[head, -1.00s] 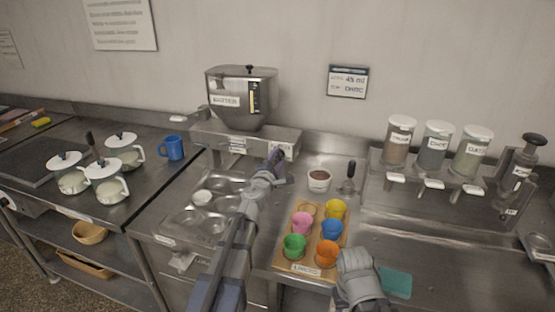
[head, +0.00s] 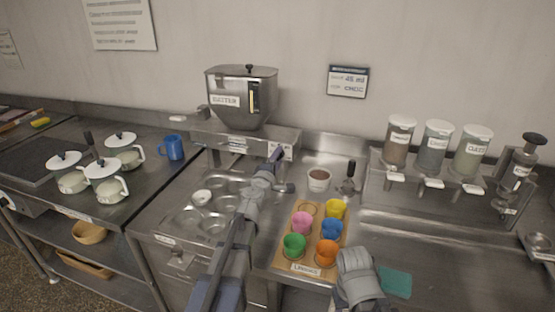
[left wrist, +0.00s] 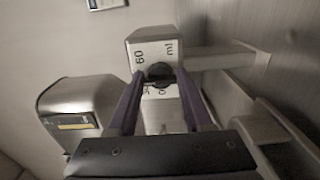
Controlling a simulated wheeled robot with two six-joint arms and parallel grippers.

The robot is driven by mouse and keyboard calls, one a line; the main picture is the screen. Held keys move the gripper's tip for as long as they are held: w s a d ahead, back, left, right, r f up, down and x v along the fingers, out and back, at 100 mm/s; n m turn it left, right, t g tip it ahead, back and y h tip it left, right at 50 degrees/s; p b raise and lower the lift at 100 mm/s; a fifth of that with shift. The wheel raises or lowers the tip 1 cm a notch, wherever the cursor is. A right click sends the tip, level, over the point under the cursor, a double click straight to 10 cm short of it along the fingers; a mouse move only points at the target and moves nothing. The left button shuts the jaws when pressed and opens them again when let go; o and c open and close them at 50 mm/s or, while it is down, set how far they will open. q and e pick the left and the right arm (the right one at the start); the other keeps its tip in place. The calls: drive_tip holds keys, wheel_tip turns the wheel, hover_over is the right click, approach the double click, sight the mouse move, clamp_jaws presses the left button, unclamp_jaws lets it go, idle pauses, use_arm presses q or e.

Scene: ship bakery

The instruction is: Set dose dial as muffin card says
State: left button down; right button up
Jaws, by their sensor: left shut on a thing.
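The dose dial (left wrist: 160,72) is a small dark round knob on the pale scale face of the dispenser base, with "60" and "ml" readable around it in the left wrist view. My left gripper (head: 278,154) is shut on it; in the left wrist view the two fingers (left wrist: 158,85) flank the knob. They hide part of the scale, so I cannot tell the setting. The batter dispenser (head: 241,98) is a steel hopper on a box base (head: 240,141). The muffin card (head: 347,81) on the wall seems to read "45 ml" and "CHOC". My right gripper is not visible.
A muffin tin (head: 216,208) lies left of my left arm. A wooden board (head: 307,268) with coloured cups, a brown-filled pot (head: 319,180) and a scoop (head: 349,176) stand right of it. Topping jars (head: 437,147) are further right. A blue mug (head: 172,148) stands left.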

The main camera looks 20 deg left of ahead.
use_arm(q)
drive_tip(key=shift+c, duration=1.6)
unclamp_jaws()
drive_tip(key=shift+s, duration=0.1)
drive_tip(key=s, duration=0.7)
drive_tip(key=shift+s, duration=0.3)
drive_tip(key=shift+a, duration=0.1)
